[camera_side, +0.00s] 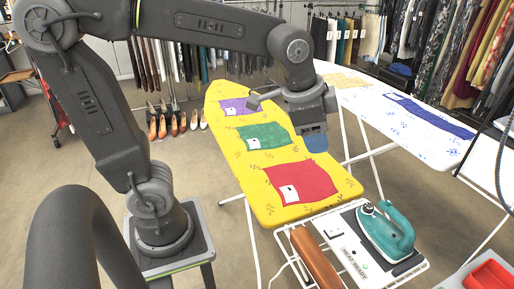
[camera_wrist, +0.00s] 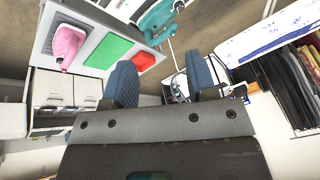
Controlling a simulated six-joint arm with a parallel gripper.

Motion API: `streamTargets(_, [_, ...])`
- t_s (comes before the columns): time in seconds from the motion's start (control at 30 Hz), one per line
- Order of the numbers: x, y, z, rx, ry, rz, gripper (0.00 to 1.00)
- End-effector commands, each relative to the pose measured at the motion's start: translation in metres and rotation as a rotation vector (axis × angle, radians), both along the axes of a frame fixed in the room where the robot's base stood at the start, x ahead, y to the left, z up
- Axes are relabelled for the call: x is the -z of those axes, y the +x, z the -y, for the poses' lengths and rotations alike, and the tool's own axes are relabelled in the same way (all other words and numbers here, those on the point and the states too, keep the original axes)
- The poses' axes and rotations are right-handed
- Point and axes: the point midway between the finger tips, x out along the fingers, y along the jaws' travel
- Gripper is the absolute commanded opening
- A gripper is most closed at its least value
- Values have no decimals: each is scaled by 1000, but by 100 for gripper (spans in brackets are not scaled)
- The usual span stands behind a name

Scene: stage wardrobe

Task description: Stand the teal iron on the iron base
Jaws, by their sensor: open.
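The teal iron (camera_side: 386,236) lies low, seemingly sole down, on a dark plate of the white iron base (camera_side: 349,258) at the near end of the yellow board. Its teal handle arches above its body. The iron also shows at the top edge of the wrist view (camera_wrist: 158,20), partly cut off. My gripper (camera_side: 316,143) hangs over the right edge of the yellow board, behind and above the iron and apart from it. In the wrist view, my gripper (camera_wrist: 161,82) has its two blue fingers spread with nothing between them.
The yellow ironing board (camera_side: 250,180) carries purple, green and red (camera_side: 300,181) cloths. A brown roll (camera_side: 315,259) lies left of the iron base. A white patterned board (camera_side: 400,110) stands behind.

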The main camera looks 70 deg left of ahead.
Motion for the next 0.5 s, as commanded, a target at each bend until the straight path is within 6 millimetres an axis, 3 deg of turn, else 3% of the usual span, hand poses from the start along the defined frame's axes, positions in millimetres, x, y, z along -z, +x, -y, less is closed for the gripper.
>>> streamTargets(0.03, [-1, -23, -8, -89, -34, 24, 52])
streamTargets(0.2, [12, -78, -21, -341, -140, 73, 52])
streamTargets(0.33, [23, -100, -26, -458, -194, 95, 52])
streamTargets(0.5, [29, -109, -28, -511, -218, 102, 52])
